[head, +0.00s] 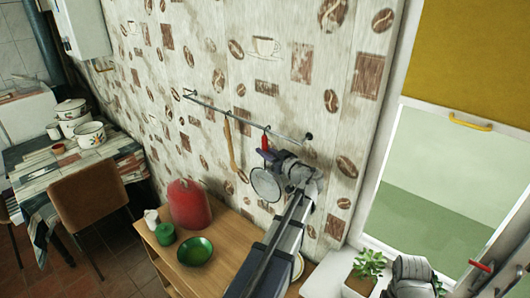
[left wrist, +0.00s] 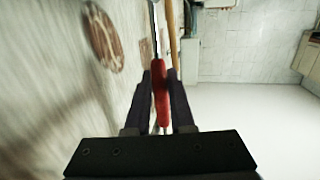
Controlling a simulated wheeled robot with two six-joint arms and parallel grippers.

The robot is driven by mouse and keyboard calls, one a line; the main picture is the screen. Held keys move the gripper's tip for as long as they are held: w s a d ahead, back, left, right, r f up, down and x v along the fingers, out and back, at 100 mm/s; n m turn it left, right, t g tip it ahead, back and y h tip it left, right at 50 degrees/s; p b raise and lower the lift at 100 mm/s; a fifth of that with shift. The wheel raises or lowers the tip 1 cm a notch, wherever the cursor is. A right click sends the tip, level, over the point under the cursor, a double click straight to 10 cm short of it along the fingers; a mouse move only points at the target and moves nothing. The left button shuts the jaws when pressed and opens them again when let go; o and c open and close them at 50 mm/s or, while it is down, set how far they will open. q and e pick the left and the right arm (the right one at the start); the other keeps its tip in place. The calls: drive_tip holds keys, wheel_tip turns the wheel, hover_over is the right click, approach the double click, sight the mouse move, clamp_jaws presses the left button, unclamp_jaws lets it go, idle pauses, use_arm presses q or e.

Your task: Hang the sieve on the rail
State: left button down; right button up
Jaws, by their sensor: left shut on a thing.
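The sieve (head: 266,185) has a round dark-rimmed mesh bowl and a red handle (left wrist: 160,98). It hangs bowl down in front of the wall, its handle top close to the rail. The thin metal rail (head: 220,106) runs along the patterned wall. My left gripper (head: 268,155) is shut on the red handle, which stands between both fingers in the left wrist view. I cannot tell whether the handle's top is hooked on the rail or only near it.
A wooden utensil (head: 229,142) hangs from the rail just left of the sieve. Below are a wooden cabinet (head: 226,267), a red canister (head: 188,204), a green bowl (head: 195,251) and a green cup (head: 165,234). A potted plant (head: 366,270) stands near the window.

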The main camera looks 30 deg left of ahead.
use_arm(q)
drive_tip(key=c, duration=0.7)
unclamp_jaws()
drive_tip(key=shift+v, duration=3.95)
drive_tip(key=s+d+f+m+g+h+b, duration=0.15)
drive_tip(key=s+d+f+m+h, duration=0.25)
drive_tip(key=d+f, duration=0.5)
drive_tip(key=s+d+f+m+g+h+b, duration=0.1)
drive_tip(key=s+d+f+m+h+b, duration=0.25)
drive_tip(key=d+f, duration=0.45)
drive_tip(key=s+d+f+m+g+h+b, duration=0.1)
drive_tip(key=s+d+f+m+h, duration=0.1)
drive_tip(key=s+d+f+m, duration=0.1)
drive_tip(key=s+d+f+m+g+h+b, duration=0.1)
drive_tip(key=s+d+f+m+h, duration=0.2)
drive_tip(key=d, duration=0.5)
drive_tip(key=s+d+f+m+g+h, duration=0.1)
drive_tip(key=s+d+f+m+h, duration=0.1)
drive_tip(key=s+d+f+m, duration=0.3)
drive_tip(key=shift+s+d+f+h+b, duration=0.35)
drive_tip(key=shift+s+d+f+b, duration=0.05)
drive_tip(key=shift+s, duration=0.15)
